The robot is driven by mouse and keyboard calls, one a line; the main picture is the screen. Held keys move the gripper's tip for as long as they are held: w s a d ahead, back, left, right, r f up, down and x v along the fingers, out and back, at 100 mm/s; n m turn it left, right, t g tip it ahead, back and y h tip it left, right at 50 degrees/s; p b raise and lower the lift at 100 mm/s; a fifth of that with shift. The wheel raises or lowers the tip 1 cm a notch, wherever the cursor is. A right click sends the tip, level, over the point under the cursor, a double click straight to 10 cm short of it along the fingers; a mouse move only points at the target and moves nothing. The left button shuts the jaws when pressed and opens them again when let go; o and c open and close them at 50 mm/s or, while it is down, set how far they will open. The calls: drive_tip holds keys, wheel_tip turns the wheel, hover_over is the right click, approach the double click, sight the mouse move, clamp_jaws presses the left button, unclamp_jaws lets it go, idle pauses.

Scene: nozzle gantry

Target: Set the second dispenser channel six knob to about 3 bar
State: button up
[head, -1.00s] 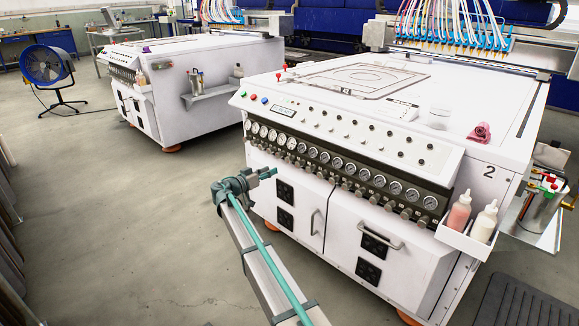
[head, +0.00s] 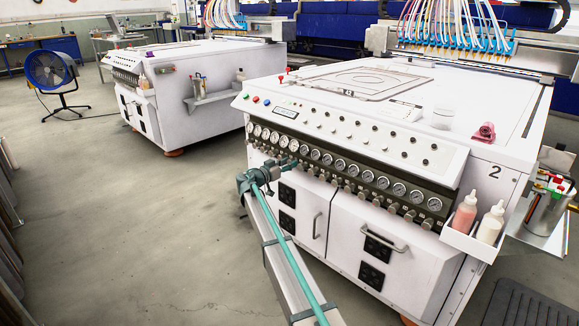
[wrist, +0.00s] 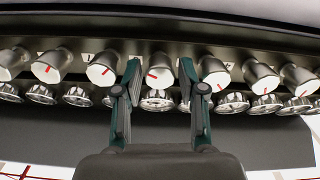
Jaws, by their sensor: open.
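The second dispenser (head: 400,205) is the white cabinet marked 2 at the right of the head view. Along its front runs a dark panel with a row of round gauges (head: 340,164) and small knobs below them. My gripper (head: 289,164) is at the left part of this row, close to the panel. In the wrist view my gripper (wrist: 160,88) is open, its two fingers on either side of one silver knob (wrist: 160,72) with a red mark on its white face. Contact with it cannot be told. Channel numbers are not readable, and the gauge needles are too small to read.
Neighbouring knobs (wrist: 103,70) and (wrist: 214,73) stand close outside each finger. A tray with two bottles (head: 466,240) hangs at the panel's right end. Cabinet door handles (head: 317,226) stick out below. Open floor (head: 150,230) lies to the left.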

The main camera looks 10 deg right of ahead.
drive_tip(key=shift+w+d, duration=0.25)
drive_tip(key=shift+d, duration=0.05)
drive_tip(key=shift+c, duration=0.3)
clamp_jaws()
